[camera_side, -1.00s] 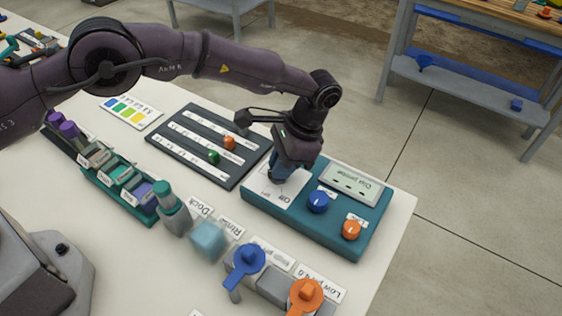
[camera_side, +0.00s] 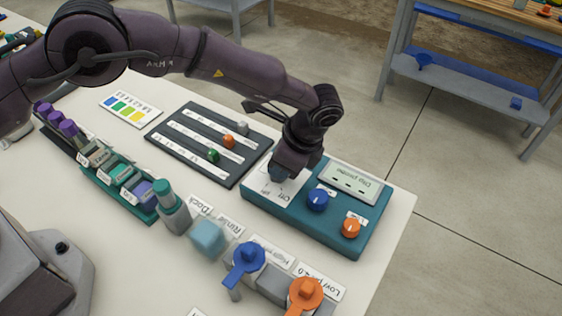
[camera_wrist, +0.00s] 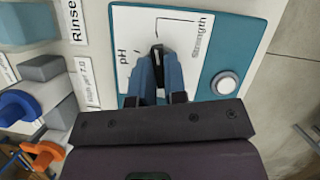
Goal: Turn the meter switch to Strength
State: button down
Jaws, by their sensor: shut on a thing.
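The meter (camera_side: 352,233) is a teal box on the white table with a white dial plate (camera_side: 262,184), a blue knob (camera_side: 317,200) and an orange knob (camera_side: 351,228). In the wrist view the dial plate (camera_wrist: 128,28) has "pH" on the left and "Strength" on the right. My gripper (camera_wrist: 160,72) points down over this plate, its blue fingers shut on the dark meter switch (camera_wrist: 157,50). The switch's visible end lies between the two words, pointing roughly to the top of the picture; the fingers hide the rest. My gripper (camera_side: 281,176) hides the switch in the side view.
A dark slider board (camera_side: 195,143) with several coloured knobs lies behind left of the meter. Blue (camera_side: 246,257) and orange (camera_side: 305,292) valve handles stand in front. A teal rack of vials (camera_side: 118,187) is at left. Open floor lies beyond the table's right edge.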

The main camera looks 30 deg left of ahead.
jog(key=shift+s+a+f, duration=0.1)
jog(key=shift+f, duration=0.1)
jog(key=c, duration=1.2)
grip_release()
jog(key=shift+o, duration=0.2)
jog(key=shift+r, duration=0.2)
jog(key=shift+d+r, duration=0.25)
jog(key=shift+r, duration=0.1)
jog(key=v, duration=1.2)
jog(key=shift+d+f, duration=0.1)
